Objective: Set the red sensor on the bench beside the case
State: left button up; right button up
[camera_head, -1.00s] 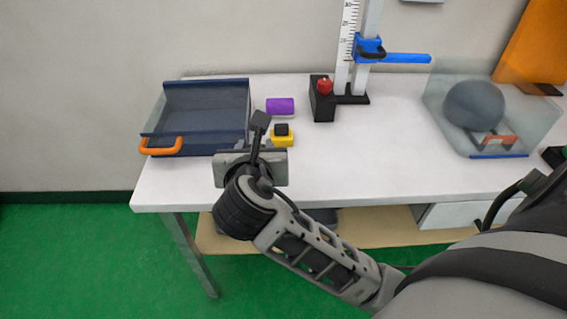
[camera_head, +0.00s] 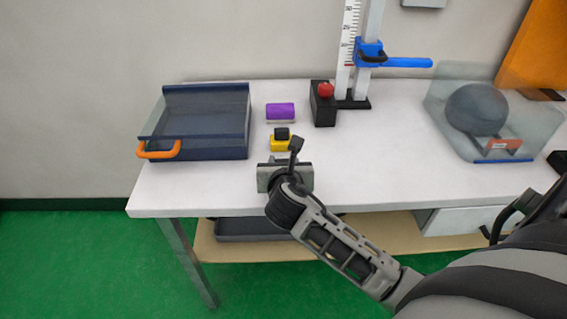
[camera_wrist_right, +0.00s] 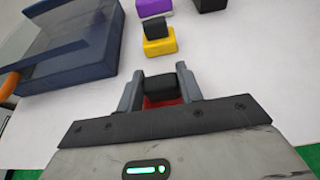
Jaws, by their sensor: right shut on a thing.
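My right gripper (camera_head: 285,165) is over the front part of the bench (camera_head: 390,180), right of the case and in front of the yellow sensor. In the right wrist view, its fingers (camera_wrist_right: 160,88) are shut on the red sensor (camera_wrist_right: 162,102), a red block with a black top. I cannot tell whether the sensor touches the bench. In the head view the gripper hides it. The case (camera_head: 200,149) is a dark blue open box with an orange handle, at the bench's left end; it also shows in the wrist view (camera_wrist_right: 85,65). My left gripper is not in view.
A yellow sensor (camera_head: 281,146) with a black top and a purple block (camera_head: 280,111) stand right of the case. Behind are a black box with a red knob (camera_head: 325,90) and the ruled tower (camera_head: 350,45). A clear bin with a grey ball (camera_head: 476,108) stands right.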

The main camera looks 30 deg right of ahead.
jog(key=o, duration=1.1)
jog(key=shift+c, duration=0.2)
